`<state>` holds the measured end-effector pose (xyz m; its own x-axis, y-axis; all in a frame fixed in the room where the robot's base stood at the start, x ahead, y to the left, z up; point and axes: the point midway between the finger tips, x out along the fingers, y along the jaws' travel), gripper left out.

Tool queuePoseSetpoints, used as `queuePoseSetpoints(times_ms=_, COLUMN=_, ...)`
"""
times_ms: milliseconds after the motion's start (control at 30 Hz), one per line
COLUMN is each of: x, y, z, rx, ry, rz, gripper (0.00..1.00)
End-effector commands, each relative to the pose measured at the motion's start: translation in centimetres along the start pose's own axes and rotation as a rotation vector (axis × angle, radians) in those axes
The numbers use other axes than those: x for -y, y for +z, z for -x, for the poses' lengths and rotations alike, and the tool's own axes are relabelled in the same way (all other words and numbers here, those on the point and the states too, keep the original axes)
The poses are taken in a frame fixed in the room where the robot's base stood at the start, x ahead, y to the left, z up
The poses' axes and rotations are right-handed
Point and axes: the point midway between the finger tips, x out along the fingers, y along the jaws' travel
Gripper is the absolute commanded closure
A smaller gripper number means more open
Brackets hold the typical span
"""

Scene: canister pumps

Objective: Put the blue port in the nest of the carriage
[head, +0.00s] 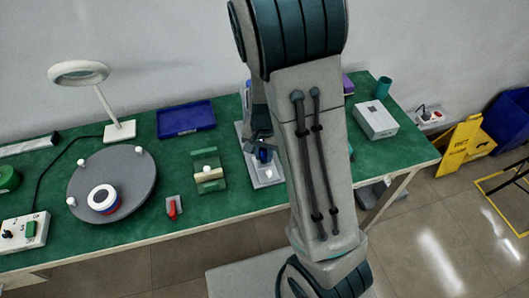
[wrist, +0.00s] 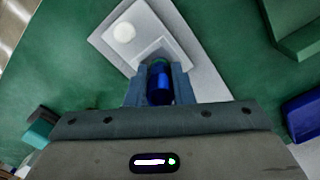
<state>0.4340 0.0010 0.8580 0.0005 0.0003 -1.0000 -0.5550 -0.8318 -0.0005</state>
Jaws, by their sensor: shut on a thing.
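My gripper (head: 262,146) is shut on the blue port (wrist: 159,86), a dark blue cylinder with a greenish end, held between the two fingers. The port also shows small in the head view (head: 264,156). Beneath is a long light-grey base plate (head: 270,183). On it, in the wrist view, sits a paler raised block (wrist: 141,26) with a white round spot, probably the carriage. The port is over the plate, beside this block in the picture. The nest cannot be made out clearly, and the fingers hide the spot below the port. I cannot tell whether the port touches anything.
A green fixture (head: 207,160) with a cream bar stands left of the plate. A blue tray (head: 186,117) lies behind it. Further left are a red-handled item (head: 172,208) and a grey turntable (head: 84,206). A pale box (head: 376,120) stands right of my arm.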

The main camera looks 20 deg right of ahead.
Motion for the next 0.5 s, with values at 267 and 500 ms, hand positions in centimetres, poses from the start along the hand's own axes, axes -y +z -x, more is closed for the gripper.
queuePoseSetpoints(times_ms=267, x=-0.02, y=0.00, z=-0.18, rx=0.000, ry=0.000, rz=0.000, gripper=0.57)
queuePoseSetpoints(times_ms=500, x=-0.02, y=-0.01, z=0.35, rx=0.000, ry=0.000, rz=0.000, gripper=0.57)
